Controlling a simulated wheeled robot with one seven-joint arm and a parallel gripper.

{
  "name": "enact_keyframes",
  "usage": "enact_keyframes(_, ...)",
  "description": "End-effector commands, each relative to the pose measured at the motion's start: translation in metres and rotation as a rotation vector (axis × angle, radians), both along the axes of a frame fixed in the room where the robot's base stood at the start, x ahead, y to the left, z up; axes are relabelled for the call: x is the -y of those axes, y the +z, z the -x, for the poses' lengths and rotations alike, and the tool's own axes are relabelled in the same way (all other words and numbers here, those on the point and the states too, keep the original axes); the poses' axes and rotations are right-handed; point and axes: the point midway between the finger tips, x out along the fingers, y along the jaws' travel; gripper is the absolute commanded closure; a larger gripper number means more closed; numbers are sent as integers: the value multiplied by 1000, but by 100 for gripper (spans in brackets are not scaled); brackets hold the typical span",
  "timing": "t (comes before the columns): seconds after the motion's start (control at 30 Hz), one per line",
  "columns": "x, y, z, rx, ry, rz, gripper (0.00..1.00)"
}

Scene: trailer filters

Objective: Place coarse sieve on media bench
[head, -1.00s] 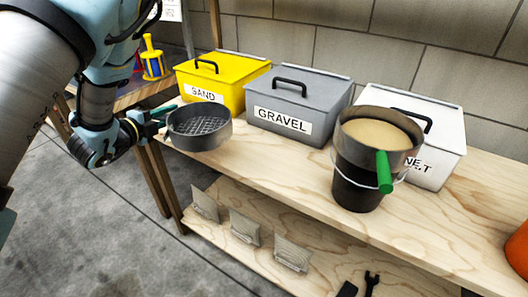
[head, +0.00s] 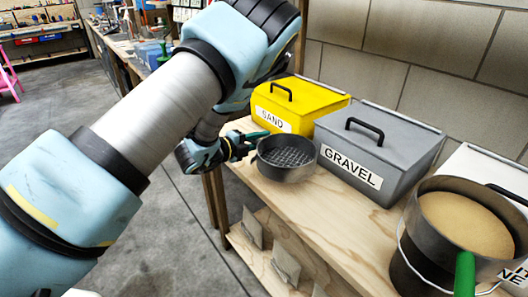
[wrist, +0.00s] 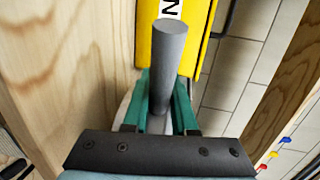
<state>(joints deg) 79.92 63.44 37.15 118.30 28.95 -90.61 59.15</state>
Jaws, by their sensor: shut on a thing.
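The coarse sieve (head: 287,158), a dark round pan with a wire mesh floor, is at the left end of the wooden media bench (head: 335,215), in front of the yellow and grey bins. It looks level; I cannot tell whether it touches the bench top. My gripper (head: 252,143) is on its left side with green fingers closed. In the wrist view my gripper (wrist: 160,105) is shut around a grey rod-shaped handle (wrist: 170,50) that points toward the yellow bin. The sieve's pan is not clear in the wrist view.
A yellow SAND bin (head: 300,100) and a grey GRAVEL bin (head: 375,150) stand along the wall. At the right, a sieve full of tan material (head: 468,220), with a green handle (head: 465,275), sits on a black bucket (head: 410,270). Bare bench lies before the GRAVEL bin.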

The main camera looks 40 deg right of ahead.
Motion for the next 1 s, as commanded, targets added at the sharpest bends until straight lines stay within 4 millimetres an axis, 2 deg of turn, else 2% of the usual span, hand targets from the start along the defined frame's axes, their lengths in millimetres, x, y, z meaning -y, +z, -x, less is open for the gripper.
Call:
enact_keyframes(0.33, 0, -40, 0, 0, 0, 0, 100)
enact_keyframes(0.73, 0, -47, 0, 0, 0, 1, 100)
enact_keyframes(0.77, 0, -45, 0, 0, 0, 1, 71)
enact_keyframes(0.83, 0, -45, 0, 0, 0, 1, 63)
enact_keyframes(1.0, 0, -45, 0, 0, 0, 1, 62)
